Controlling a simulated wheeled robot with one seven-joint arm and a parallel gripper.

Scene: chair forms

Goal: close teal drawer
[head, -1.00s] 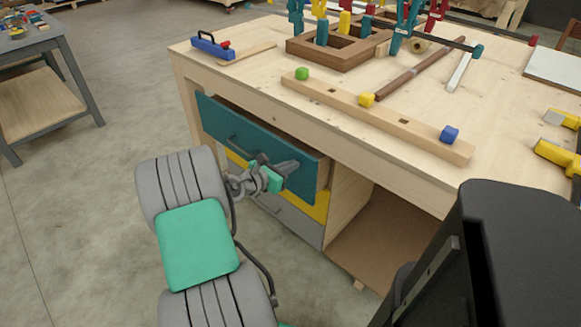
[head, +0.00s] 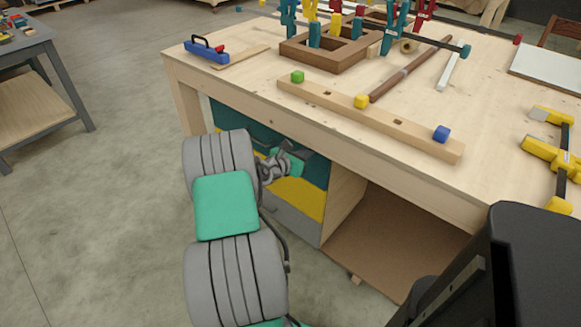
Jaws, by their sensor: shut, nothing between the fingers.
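The teal drawer (head: 317,172) is the top drawer under the left end of the wooden workbench. Its front now sits back under the tabletop, in line with the drawers below as far as I can tell; any small gap is hard to see. My gripper (head: 303,156) is shut and empty, at the teal front and seeming to touch it. My arm hides much of the drawer's left part and its handle.
The yellow drawer (head: 300,197) and grey drawer (head: 292,221) below look shut. The workbench top (head: 245,80) overhangs the drawers and carries clamps and a long wooden bar (head: 385,122). An open shelf (head: 385,235) lies right of the drawers.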

